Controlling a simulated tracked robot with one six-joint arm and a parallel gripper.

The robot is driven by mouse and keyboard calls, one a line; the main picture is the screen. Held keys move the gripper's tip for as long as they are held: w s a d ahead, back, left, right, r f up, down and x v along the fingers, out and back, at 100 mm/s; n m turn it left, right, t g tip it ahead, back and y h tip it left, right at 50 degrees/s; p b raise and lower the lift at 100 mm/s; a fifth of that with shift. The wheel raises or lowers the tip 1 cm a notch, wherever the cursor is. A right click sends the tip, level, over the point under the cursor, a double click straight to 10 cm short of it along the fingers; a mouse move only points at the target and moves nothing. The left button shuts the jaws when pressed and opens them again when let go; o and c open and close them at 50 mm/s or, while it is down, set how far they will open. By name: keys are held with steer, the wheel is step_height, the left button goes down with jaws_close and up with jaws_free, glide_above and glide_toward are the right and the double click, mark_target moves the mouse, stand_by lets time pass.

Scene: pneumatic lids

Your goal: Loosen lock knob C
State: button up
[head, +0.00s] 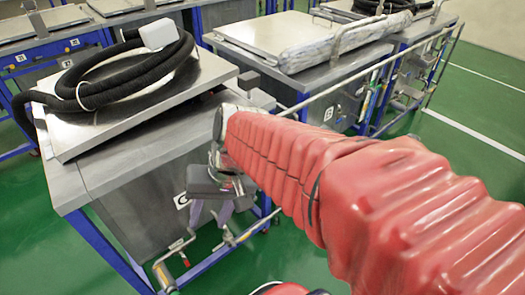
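My gripper (212,214) is at the front of the nearest steel tank (145,208), at the end of my red-sleeved arm. Its two purple fingers point down and stand apart, with nothing clear between them. A small white label (182,201), which seems to read C, is on the tank's front, just left of the gripper. Pipe fittings with a handle (230,238) lie just below the fingers. I cannot make out lock knob C itself; my gripper and arm hide part of the tank's front and right side.
A steel lid (130,110) with a coiled black hose (115,75) and a white box (159,34) lies on the tank. A red-handled valve (163,275) sticks out at lower left. More tanks stand behind. Green floor (480,120) is clear at right.

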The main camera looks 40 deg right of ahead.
steer(key=w+d+f+m+t+y, duration=0.4)
steer(key=w+d+f+m, duration=0.15)
steer(key=d+m, duration=0.2)
steer(key=w+d+f+m+t+y, duration=0.4)
steer(key=w+d+m, duration=0.3)
steer(key=m, duration=0.2)
steer(key=s+d+f+m+t+h, duration=0.1)
steer(key=d+f+m+t+h, duration=0.1)
steer(key=d, duration=0.6)
steer(key=s+d+f+m+t+h, duration=0.2)
steer(key=d+f+m+t+h, duration=0.1)
steer(key=d+f+m+h, duration=0.2)
steer(key=s+d+f+m+t+h, duration=0.1)
steer(key=d+f+m+t+h, duration=0.2)
steer(key=d, duration=0.7)
step_height(320, 180, down, 2)
steer(key=m, duration=0.4)
steer(key=shift+s+d+h, duration=0.3)
steer(key=shift+s, duration=0.1)
steer(key=w, duration=1.4)
steer(key=shift+a, duration=0.25)
